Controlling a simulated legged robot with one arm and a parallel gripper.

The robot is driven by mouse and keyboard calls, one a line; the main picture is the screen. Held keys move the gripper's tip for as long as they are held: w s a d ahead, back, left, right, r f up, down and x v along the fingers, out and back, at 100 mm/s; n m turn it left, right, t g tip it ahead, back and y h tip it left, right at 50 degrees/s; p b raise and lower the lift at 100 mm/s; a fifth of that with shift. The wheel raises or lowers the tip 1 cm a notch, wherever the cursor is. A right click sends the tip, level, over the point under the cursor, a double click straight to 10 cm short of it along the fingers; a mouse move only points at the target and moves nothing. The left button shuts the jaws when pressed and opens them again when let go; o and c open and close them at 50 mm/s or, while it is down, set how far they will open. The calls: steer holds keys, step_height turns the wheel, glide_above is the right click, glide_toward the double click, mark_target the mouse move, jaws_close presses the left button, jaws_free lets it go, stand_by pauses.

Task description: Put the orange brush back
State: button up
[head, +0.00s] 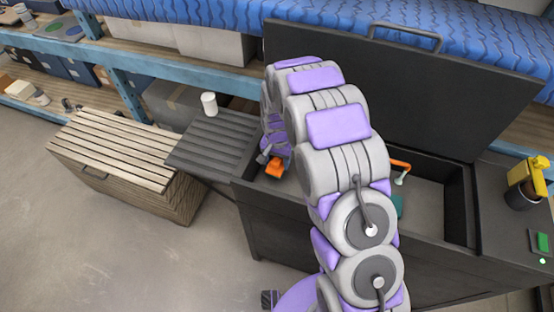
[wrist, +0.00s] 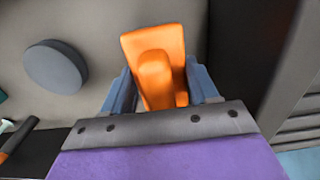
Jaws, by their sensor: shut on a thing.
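The orange brush (wrist: 160,62) is between the two blue-grey fingers of my gripper (wrist: 161,88) in the wrist view, and the gripper is shut on it. In the head view a part of the orange brush (head: 276,168) shows just left of my arm, over the left end of the open dark chest (head: 455,215). My arm hides most of the gripper there. I cannot tell whether the brush touches the chest's floor.
The chest's raised lid (head: 440,90) stands behind. Inside are an orange-handled tool (head: 400,166), a teal item (head: 398,207) and a grey disc (wrist: 55,66). A wooden crate (head: 120,160) stands left; a yellow item (head: 522,172) stands right.

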steer(key=shift+f+p, duration=0.3)
steer(key=shift+f, duration=1.3)
stand_by(1.0)
steer(key=o, duration=1.3)
steer(key=shift+o, duration=0.9)
steer(key=shift+r, duration=0.2)
steer(key=shift+r, duration=0.35)
steer(key=shift+r+p, duration=0.7)
steer(key=shift+r, duration=0.4)
